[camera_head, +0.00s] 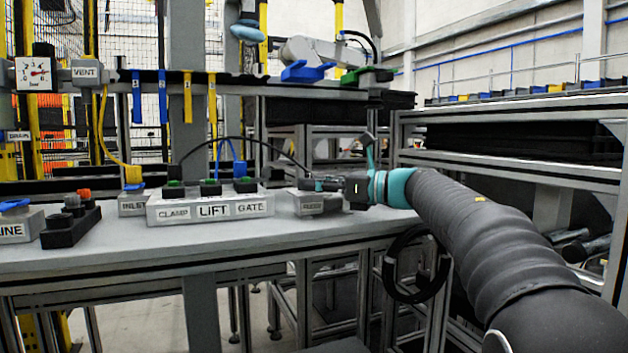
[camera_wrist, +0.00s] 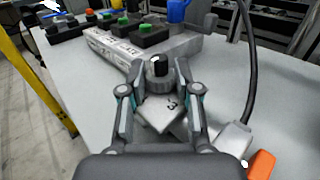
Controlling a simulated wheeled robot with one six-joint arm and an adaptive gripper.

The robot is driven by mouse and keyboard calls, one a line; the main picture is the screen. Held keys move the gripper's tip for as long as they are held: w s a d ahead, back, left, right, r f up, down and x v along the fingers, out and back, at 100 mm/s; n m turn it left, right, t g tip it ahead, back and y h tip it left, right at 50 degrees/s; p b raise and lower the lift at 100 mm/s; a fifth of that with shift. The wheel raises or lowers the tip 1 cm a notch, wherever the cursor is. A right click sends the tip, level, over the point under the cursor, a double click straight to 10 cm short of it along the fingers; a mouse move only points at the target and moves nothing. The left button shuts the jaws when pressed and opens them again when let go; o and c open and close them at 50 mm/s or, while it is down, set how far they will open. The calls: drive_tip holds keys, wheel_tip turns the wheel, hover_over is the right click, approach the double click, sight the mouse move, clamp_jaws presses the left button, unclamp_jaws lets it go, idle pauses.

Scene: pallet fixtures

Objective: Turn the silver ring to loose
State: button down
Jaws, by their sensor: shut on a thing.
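The silver ring (camera_wrist: 159,86) shows in the wrist view as a grey collar below a black knob (camera_wrist: 158,64) with a white mark. My gripper (camera_wrist: 160,76) is shut on the ring, one finger on each side. The fingers hide its sides. In the head view my gripper (camera_head: 322,184) is over the small grey box (camera_head: 312,208) at the right of the bench row. The ring cannot be made out there. The box's label is too blurred to read surely.
The CLAMP, LIFT, GATE box (camera_head: 212,208) with green-topped black connectors stands left of my gripper. A black cable (camera_head: 250,141) arches above it. In the wrist view, an orange piece (camera_wrist: 261,165) and a grey plug with a cable (camera_wrist: 233,137) lie at the right.

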drive_tip(key=shift+r+g, duration=0.1)
drive_tip(key=shift+g, duration=0.2)
drive_tip(key=c, duration=0.8)
unclamp_jaws()
drive_tip(key=v, duration=1.2)
